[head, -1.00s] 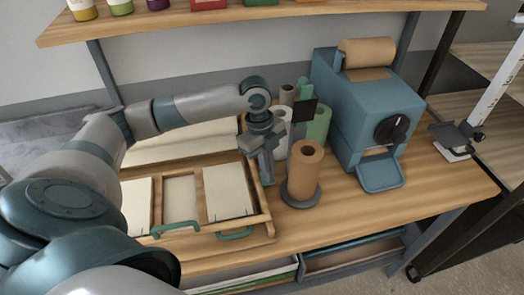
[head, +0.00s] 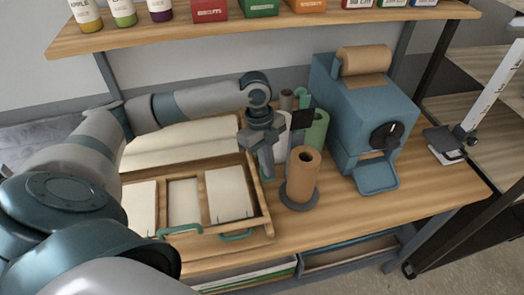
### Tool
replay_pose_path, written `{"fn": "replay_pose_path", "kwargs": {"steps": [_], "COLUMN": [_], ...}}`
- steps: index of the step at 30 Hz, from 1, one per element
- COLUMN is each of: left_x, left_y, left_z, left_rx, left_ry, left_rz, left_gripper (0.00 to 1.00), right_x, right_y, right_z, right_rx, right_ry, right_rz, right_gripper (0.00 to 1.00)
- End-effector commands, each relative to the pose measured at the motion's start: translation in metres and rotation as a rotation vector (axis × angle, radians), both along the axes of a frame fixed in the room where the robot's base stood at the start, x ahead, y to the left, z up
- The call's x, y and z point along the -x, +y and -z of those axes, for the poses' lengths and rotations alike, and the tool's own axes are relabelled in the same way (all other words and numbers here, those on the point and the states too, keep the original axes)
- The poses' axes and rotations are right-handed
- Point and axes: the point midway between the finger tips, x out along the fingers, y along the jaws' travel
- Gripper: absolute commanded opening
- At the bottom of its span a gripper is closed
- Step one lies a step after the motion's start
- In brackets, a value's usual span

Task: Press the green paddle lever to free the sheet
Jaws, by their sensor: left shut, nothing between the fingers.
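My left gripper (head: 267,172) is shut and empty, pointing down just left of the upright brown paper roll (head: 302,175). I cannot tell for certain which part is the green paddle lever. My right gripper is not in view.
A wooden tray (head: 262,208) with pale sheets and green handles lies left of the gripper. Green and white rolls stand behind the brown roll. A shelf (head: 270,29) with jars and boxes runs above. Bare bench (head: 335,215) is at the front right.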

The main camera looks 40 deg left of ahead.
Motion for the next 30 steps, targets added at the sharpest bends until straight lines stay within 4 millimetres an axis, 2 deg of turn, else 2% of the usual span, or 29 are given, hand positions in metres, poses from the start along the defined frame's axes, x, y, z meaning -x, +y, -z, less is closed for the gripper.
{"fn": "replay_pose_path", "kwargs": {"steps": [1, 19, 30], "left_x": [0.0, 0.0, 0.0], "left_y": [0.0, 0.0, 0.0], "left_z": [-0.007, -0.044, -0.065], "left_rx": [0.0, 0.001, 0.001], "left_ry": [0.0, 0.0, 0.0], "left_rz": [0.0, 0.0, 0.0], "left_gripper": [0.0, 0.0, 0.0], "right_x": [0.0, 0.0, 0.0], "right_y": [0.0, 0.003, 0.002], "right_z": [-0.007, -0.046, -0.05], "right_rx": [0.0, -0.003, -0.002], "right_ry": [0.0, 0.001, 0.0], "right_rz": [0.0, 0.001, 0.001], "right_gripper": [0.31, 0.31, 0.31]}}
